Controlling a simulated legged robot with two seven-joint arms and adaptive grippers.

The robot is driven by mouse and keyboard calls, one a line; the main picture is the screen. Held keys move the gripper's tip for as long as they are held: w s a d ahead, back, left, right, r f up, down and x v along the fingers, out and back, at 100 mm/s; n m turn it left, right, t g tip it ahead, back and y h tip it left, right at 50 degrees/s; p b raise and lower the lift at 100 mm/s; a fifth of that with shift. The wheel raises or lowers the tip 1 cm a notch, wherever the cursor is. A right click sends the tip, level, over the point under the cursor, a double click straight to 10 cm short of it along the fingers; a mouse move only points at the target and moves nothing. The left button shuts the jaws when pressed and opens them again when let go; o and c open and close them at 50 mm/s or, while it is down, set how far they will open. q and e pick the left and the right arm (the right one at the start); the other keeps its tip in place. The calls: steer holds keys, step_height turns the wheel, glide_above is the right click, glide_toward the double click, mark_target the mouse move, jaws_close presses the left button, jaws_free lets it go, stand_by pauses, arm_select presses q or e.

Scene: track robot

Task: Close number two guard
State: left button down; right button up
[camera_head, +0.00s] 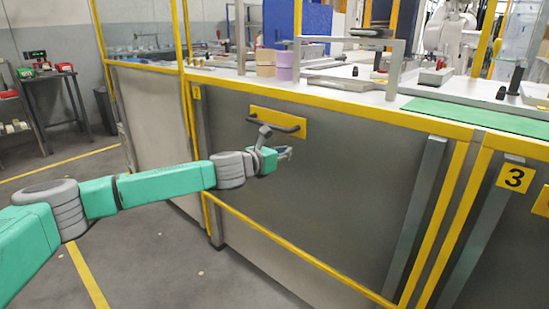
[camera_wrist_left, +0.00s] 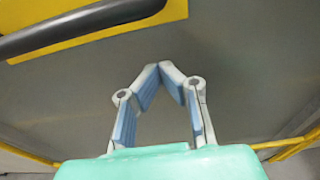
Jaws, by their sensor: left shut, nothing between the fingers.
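The number two guard (camera_head: 340,185) is a large grey panel in a yellow frame, beside a small yellow 2 label (camera_head: 196,92). A yellow plate (camera_head: 296,122) with a dark bar handle (camera_head: 273,127) sits near its top. My left gripper (camera_head: 288,153) is in front of the panel, just below the handle. In the left wrist view its blue-padded fingers (camera_wrist_left: 172,68) meet at the tips, with nothing between them. The handle (camera_wrist_left: 75,30) crosses the upper left there, apart from the fingers. My right gripper is not in view.
Above the panel, a worktop holds purple and tan cylinders (camera_head: 285,66) and a grey rail frame (camera_head: 395,68). The grey floor (camera_head: 170,260) at lower left is clear.

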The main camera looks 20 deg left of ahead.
arm_select(q)
steer(key=r, duration=0.3)
steer(key=shift+s+a+r+p, duration=0.15)
steer(key=shift+s+r+p, duration=0.2)
steer(key=shift+s, duration=0.05)
steer(key=shift+d+r, duration=0.15)
steer(key=shift+d, duration=0.05)
steer(key=shift+a, duration=0.1)
